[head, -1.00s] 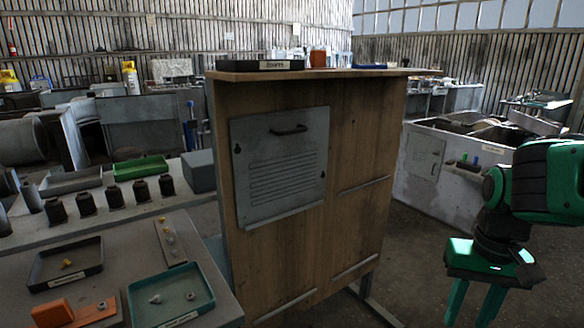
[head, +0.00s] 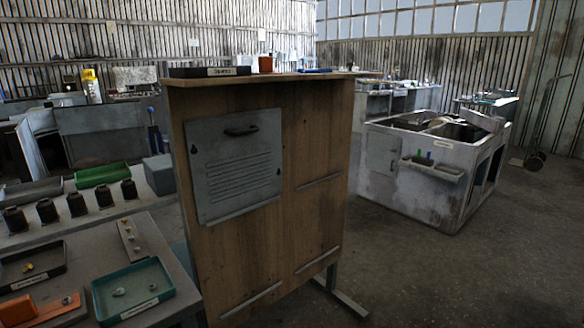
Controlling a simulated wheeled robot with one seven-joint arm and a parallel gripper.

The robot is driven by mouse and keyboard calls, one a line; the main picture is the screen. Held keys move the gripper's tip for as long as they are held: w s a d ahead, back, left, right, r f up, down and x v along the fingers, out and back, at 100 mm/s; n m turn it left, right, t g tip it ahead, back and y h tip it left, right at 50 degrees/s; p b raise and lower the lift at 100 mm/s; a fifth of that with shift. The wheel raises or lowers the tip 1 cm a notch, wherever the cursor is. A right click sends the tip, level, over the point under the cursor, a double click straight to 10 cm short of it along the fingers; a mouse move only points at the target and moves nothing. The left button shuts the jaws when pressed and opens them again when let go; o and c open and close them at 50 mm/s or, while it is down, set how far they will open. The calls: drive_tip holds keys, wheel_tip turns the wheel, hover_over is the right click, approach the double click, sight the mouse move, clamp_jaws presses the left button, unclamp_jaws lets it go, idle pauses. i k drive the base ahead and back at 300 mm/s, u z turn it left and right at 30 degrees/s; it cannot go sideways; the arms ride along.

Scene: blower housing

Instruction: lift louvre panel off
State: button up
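The louvre panel (head: 236,178) is a grey metal plate with rows of slots, seen in the head view. It hangs flat against the upright wooden board (head: 310,218), left of the board's middle. A dark handle (head: 241,131) sits near its top edge. Dark keyhole-like marks show near its left and right sides, and a thin ledge runs along its bottom edge. My gripper is out of view, and nothing is seen touching the panel.
A bench (head: 150,240) on the left holds a teal tray (head: 133,312), a green tray (head: 101,174) and several dark parts. A grey housing (head: 440,205) stands behind on the right. A shelf with a dark tray (head: 209,71) tops the board. Floor at front right is clear.

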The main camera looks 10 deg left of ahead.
sight(235, 159)
drive_tip(key=z, duration=0.55)
drive_tip(key=k, duration=0.7)
drive_tip(key=z, duration=0.55)
drive_tip(key=i, duration=0.75)
drive_tip(key=u, duration=0.7)
drive_tip(key=i, duration=1.2)
drive_tip(key=u, duration=0.75)
drive_tip(key=i, duration=0.45)
drive_tip(key=u, duration=0.2)
